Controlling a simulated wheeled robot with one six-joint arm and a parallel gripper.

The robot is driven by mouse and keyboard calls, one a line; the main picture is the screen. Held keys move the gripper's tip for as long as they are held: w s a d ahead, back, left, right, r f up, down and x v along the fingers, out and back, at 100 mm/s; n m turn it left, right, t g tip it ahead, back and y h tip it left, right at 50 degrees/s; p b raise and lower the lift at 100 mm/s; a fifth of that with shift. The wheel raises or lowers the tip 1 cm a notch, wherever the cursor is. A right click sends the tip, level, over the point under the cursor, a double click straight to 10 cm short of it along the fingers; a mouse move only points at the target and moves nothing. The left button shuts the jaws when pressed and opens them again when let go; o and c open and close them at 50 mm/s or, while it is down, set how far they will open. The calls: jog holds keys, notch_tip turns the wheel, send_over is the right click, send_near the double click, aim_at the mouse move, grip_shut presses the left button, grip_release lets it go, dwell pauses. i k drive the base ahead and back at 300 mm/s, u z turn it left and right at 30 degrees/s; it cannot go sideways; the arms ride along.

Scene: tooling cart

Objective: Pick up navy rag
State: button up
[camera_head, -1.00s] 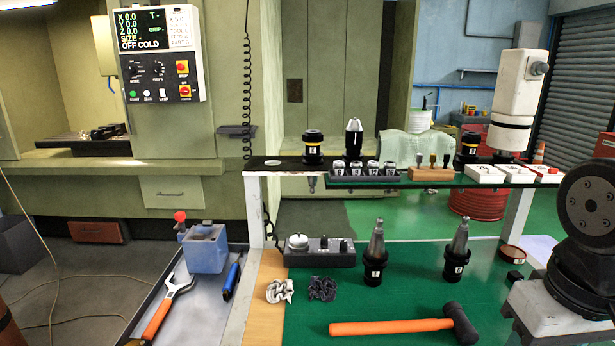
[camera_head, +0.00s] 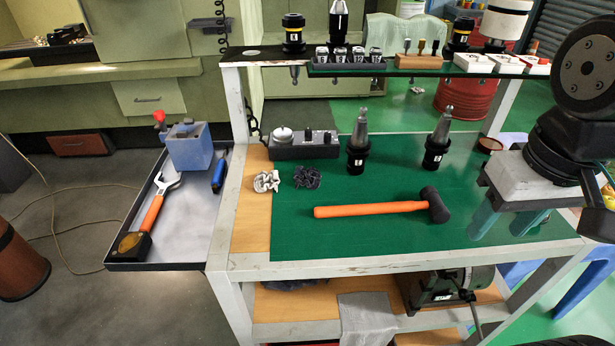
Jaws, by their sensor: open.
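A small crumpled dark rag (camera_head: 307,177), looking navy to black, lies on the green mat (camera_head: 330,240) of the cart's worktop, near the mat's left edge. A crumpled whitish rag (camera_head: 266,182) lies just left of it on the wood strip. Parts of my arm show at the right edge, well away from the rags. I cannot make out my gripper's fingers in this view.
An orange-handled mallet (camera_head: 375,209) lies in front of the dark rag. A grey control box (camera_head: 300,146) sits behind it, and two tool holders (camera_head: 358,150) (camera_head: 438,140) stand to its right. A raised shelf (camera_head: 400,72) overhangs the back. A side tray (camera_head: 185,215) holds tools.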

aim_at(309, 176)
jog(key=u, duration=0.55)
jog(key=k, duration=1.35)
jog(key=u, duration=0.75)
jog(key=i, duration=1.45)
jog(key=z, duration=0.75)
jog(key=i, duration=0.5)
jog(key=z, duration=0.55)
